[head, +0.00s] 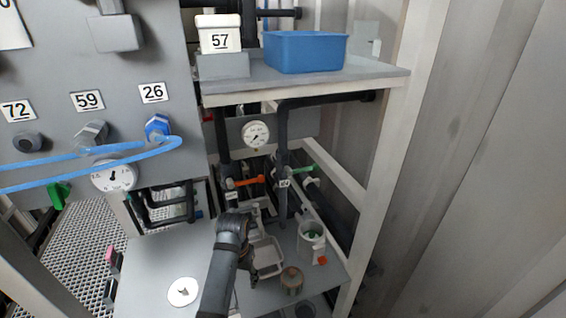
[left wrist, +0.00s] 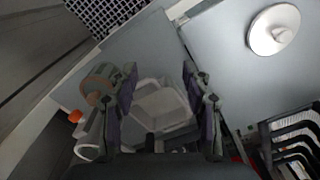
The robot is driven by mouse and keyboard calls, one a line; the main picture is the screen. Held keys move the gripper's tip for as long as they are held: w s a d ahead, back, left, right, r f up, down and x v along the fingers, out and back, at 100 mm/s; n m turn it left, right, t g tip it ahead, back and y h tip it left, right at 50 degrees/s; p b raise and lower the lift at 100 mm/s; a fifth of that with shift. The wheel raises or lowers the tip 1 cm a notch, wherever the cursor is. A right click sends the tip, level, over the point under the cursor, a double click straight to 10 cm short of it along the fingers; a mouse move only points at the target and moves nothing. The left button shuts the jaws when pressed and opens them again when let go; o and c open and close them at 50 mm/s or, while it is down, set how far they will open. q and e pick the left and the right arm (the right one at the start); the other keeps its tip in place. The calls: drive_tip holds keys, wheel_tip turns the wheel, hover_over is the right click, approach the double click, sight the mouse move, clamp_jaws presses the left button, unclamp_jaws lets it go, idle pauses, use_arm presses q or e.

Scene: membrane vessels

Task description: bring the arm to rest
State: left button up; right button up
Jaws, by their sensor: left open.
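My left arm comes in from the bottom of the head view. My left gripper (head: 249,268) is low over the work surface (head: 150,262), partly hidden by the arm. In the left wrist view the two dark fingers of the left gripper (left wrist: 163,100) are wide apart with nothing held. A whitish open tray (left wrist: 160,103) shows beyond and between the fingers; the head view has the tray (head: 268,258) right beside the gripper. My right gripper is not in view.
A white disc (head: 183,292) lies left of my arm. Above is a shelf (head: 375,75) with a blue bin (head: 304,52) and a box marked 57 (head: 219,36). Pipes and valves stand behind.

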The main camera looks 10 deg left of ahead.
use_arm(q)
drive_tip(key=s+a+r+t, duration=0.1)
drive_tip(key=s+a+t, duration=0.15)
drive_tip(key=s, duration=0.65)
drive_tip(key=s+a+t, duration=0.1)
drive_tip(key=s+a, duration=0.3)
drive_tip(key=s, duration=0.4)
wheel_tip(320, 180, down, 26)
drive_tip(key=s+a+g+b, duration=0.1)
drive_tip(key=s+a+b, duration=0.1)
drive_tip(key=a, duration=0.1)
drive_tip(key=s+a+f+g+b, duration=0.1)
drive_tip(key=s+f, duration=1.8)
drive_tip(key=f, duration=0.1)
drive_tip(key=shift+f+n+y+b, duration=0.3)
drive_tip(key=shift+y+b, duration=0.05)
drive_tip(key=shift+y, duration=0.05)
